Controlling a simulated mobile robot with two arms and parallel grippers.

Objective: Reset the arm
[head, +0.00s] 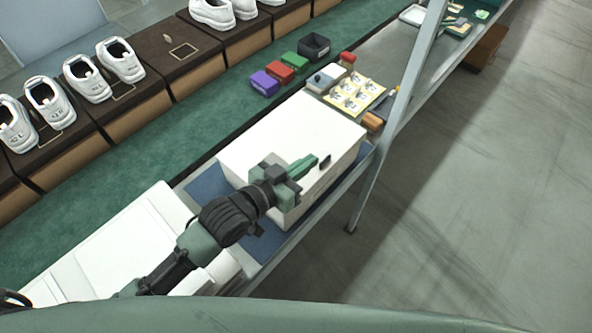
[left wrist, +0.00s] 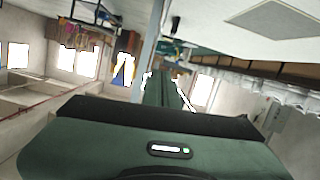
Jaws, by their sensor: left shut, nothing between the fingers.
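My left arm comes in from the lower left in the head view. Its gripper (head: 314,162) is shut and empty, over the right part of a white box (head: 300,125). In the left wrist view the gripper's green fingers (left wrist: 166,90) are together with nothing between them, and the room shows behind them. I cannot tell whether the gripper touches the box. My right gripper is in neither view.
The white box stands on a blue mat (head: 207,184) at the bench edge. Small coloured boxes (head: 280,71) and a picture sheet (head: 355,92) lie beyond.

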